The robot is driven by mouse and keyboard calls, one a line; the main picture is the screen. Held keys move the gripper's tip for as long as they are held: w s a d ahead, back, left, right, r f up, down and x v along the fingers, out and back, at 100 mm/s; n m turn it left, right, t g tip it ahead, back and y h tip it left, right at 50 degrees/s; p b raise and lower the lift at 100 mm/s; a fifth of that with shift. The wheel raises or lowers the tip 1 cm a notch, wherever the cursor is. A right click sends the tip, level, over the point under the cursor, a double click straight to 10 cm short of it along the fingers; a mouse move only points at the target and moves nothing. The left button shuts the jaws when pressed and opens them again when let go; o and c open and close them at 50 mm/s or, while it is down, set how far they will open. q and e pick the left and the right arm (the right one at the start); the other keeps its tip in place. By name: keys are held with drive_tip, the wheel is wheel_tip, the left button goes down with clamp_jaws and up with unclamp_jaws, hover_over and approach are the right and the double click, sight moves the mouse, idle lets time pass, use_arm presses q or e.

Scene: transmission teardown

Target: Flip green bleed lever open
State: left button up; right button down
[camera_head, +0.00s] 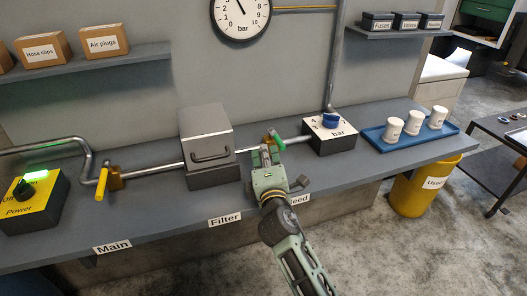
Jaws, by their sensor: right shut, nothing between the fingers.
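The green bleed lever (278,140) sits on a brass valve in the pipe, between the filter box and the regulator box. Its handle shows just beyond my right gripper, and part of the valve is hidden behind the fingers. My right gripper (265,154) is shut and empty, pointing away from me at the valve. It is right beside the lever; I cannot tell whether it touches it. A label ending in "eed" (299,198) is partly covered by my right arm. My left gripper is not in view.
The grey filter box (206,134) stands left of the valve, the regulator box with a blue knob (330,121) to its right. Further left are a yellow lever (102,182) and a yellow power box (38,205). A blue tray (372,138) holds white cups at right.

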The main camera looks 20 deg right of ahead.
drive_tip(key=shift+s+d+r+n+y+p, duration=0.15)
drive_tip(key=shift+d+n+y+p, duration=0.15)
drive_tip(key=shift+y+p, duration=0.15)
